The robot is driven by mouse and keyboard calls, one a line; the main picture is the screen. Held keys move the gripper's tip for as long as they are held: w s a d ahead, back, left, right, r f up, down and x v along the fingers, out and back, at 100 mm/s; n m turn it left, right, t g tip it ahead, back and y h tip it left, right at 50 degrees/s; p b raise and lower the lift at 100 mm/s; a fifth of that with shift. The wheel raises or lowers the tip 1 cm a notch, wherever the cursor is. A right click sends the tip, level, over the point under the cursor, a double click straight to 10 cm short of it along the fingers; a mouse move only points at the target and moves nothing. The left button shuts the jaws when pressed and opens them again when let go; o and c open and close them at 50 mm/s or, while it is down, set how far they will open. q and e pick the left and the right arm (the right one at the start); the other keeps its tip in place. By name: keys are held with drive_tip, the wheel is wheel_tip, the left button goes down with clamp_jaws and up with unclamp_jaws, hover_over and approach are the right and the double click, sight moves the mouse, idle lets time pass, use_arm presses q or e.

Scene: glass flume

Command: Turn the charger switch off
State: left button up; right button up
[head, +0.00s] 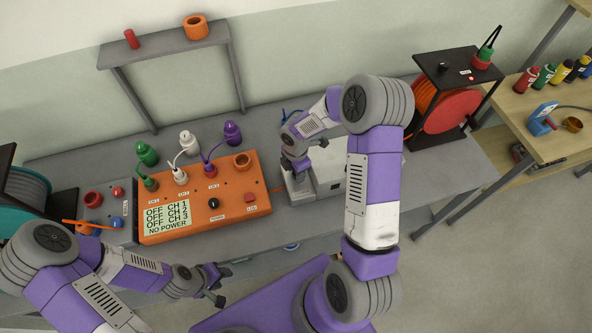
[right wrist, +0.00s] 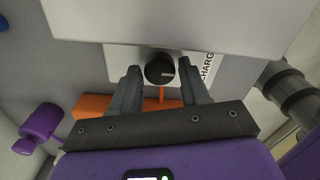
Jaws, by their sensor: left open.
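The charger switch is a round black knob (right wrist: 159,68) with a pale mark, on a white plate lettered "CHARG", partly cut off. In the right wrist view my right gripper (right wrist: 159,78) is open, its fingers on either side of the knob with small gaps showing. I cannot tell whether the fingertips reach past the knob's face. In the head view the right gripper (head: 299,183) is by the pale grey charger box (head: 330,172); the arm hides part of the box and the knob is not seen. My left gripper (head: 216,284) is open and empty in front of the bench.
An orange console (head: 231,211) reading "OFF" and "NO POWER" stands left of the charger, with green, white and purple plugs behind it. A red cable reel (head: 447,108) stands at right. A grey shelf (head: 165,44) stands behind.

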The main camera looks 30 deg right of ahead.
drive_tip(key=shift+r, duration=0.1)
wheel_tip(320, 180, up, 8)
drive_tip(key=shift+f+p, duration=0.25)
drive_tip(key=shift+p, duration=0.25)
